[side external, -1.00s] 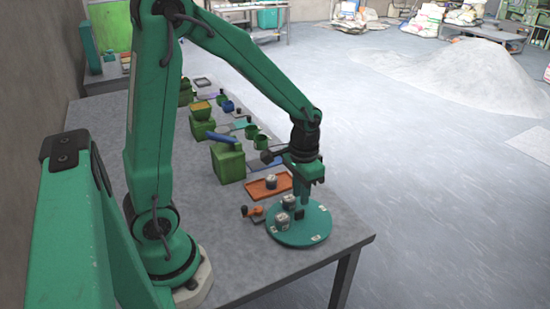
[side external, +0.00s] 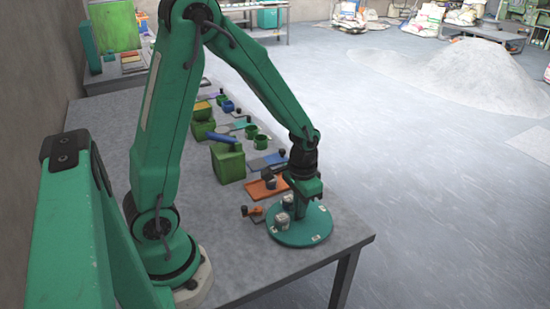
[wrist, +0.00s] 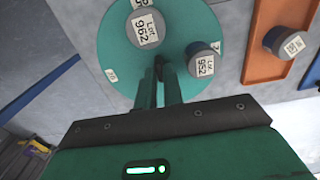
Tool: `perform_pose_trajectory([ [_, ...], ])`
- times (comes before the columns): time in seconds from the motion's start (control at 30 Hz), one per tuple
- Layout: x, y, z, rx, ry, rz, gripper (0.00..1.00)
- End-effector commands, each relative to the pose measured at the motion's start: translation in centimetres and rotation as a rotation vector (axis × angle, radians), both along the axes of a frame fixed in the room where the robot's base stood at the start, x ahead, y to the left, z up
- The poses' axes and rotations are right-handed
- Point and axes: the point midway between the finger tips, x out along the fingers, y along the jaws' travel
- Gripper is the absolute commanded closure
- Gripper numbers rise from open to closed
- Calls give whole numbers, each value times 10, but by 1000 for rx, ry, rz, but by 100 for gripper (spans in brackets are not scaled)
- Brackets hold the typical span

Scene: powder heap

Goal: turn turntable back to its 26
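The teal round turntable (side external: 298,238) lies flat near the table's front right corner, with small white labels near its rim. Two grey jars with white labels, one farther back (side external: 289,201) and one nearer (side external: 282,222), stand on its left part. In the wrist view they read Lot 962 (wrist: 147,28) and Lot 952 (wrist: 203,60). A rim label (wrist: 111,75) there is too small to read surely. My gripper (side external: 301,212) points down over the turntable, beside the jars. Its fingertips (wrist: 160,68) are close together; whether anything is between them is unclear.
An orange tray (side external: 252,190) with a grey jar (wrist: 285,41) lies just behind the turntable. A small orange-handled tool (side external: 254,211) lies left of it. A green box (side external: 228,163) and several green cups stand farther back. The table's front left is clear.

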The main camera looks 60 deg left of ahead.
Motion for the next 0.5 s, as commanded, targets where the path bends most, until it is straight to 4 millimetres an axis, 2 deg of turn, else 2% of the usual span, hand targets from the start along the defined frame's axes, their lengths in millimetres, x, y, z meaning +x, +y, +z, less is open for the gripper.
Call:
perform_pose_trajectory([
  [0.33, 0, 0, 0, 0, 0, 13, 100],
  [0.5, 0, 0, 0, 0, 0, 97, 100],
])
